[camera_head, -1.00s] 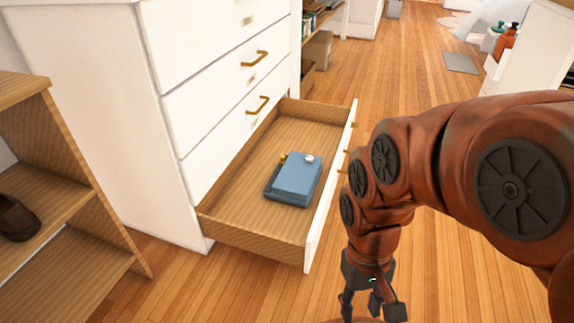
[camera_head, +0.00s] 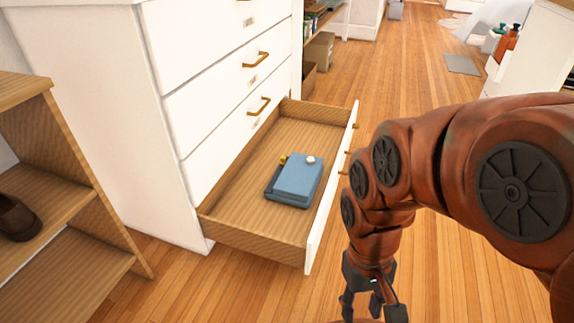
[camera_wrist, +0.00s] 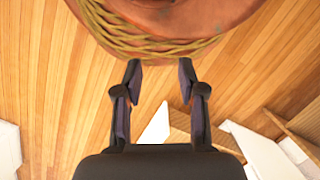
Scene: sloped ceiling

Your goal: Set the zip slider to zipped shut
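A flat blue case (camera_head: 297,180) lies in the open bottom drawer (camera_head: 235,205), nearer its front side. A small round white piece (camera_head: 310,160) sits on its far end, and a small yellow piece (camera_head: 283,159) shows at its far left edge. I cannot tell which of these, if either, is the zip slider, or whether the zip is open. My gripper (camera_head: 372,306) hangs outside the drawer, to the right of its front panel and apart from the case. In the wrist view, my gripper (camera_wrist: 159,82) has its two fingers spread with nothing between them.
The white dresser (camera_head: 105,110) stands behind the drawer, with its upper drawers shut. The drawer's white front panel (camera_head: 330,195) rises between my gripper and the case. A wooden shelf (camera_head: 75,225) with a dark shoe (camera_head: 15,218) stands at left. Wood floor (camera_head: 400,65) is clear beyond.

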